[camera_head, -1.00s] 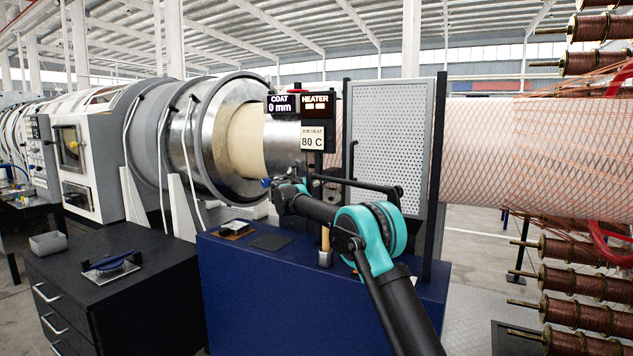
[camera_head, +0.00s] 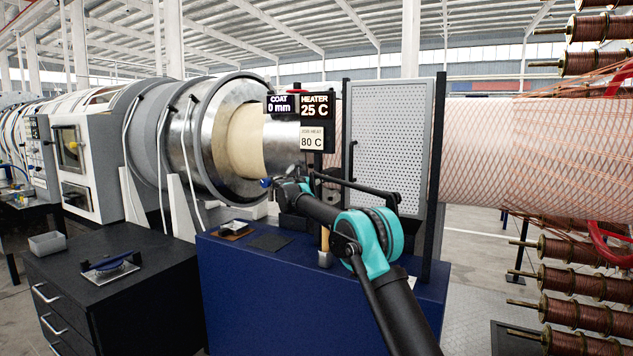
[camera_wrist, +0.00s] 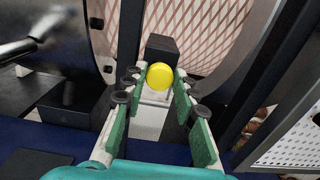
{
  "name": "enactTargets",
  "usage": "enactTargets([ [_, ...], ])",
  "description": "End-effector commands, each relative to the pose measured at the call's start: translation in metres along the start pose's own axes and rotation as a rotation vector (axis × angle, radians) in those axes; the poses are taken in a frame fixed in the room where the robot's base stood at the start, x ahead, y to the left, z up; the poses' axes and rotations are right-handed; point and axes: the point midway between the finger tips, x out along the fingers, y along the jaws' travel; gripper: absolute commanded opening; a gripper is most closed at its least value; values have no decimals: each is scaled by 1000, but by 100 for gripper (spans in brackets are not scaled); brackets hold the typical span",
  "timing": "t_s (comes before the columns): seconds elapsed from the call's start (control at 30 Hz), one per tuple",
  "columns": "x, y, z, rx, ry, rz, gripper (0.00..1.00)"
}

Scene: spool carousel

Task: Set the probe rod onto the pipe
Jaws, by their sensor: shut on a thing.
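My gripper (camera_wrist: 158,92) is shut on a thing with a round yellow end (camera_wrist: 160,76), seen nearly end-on. It appears to be the probe rod; its length is hidden. A dark block (camera_wrist: 162,47) shows just beyond it. The mesh-covered pipe (camera_wrist: 215,30) lies behind and above the fingers. In the head view the pipe's meshed part (camera_head: 530,155) runs to the right and a bare silver part (camera_head: 283,145) lies left of the display. My gripper (camera_head: 287,187) is low in front of the pipe there, small and partly hidden. I cannot tell if the rod touches the pipe.
The heater display (camera_head: 314,106) reads 25 C above a card (camera_head: 312,138) reading 80 C. A perforated panel (camera_head: 388,140) stands right of my gripper. A blue bench (camera_head: 245,295) lies below, with a tan handle (camera_head: 325,240) in a holder. Copper spools (camera_head: 585,282) stand at right.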

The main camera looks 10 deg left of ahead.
Motion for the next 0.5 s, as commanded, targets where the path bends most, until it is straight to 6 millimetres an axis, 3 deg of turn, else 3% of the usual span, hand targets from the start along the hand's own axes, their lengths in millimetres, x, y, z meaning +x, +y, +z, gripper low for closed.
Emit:
enactTargets([
  [0.27,4,0,0,-1,-1,2,0],
  [0.3,5,0,0,-1,-2,3,30],
  [0.43,4,0,0,-1,-1,2,47],
  [0.5,4,0,0,-1,-1,2,49],
])
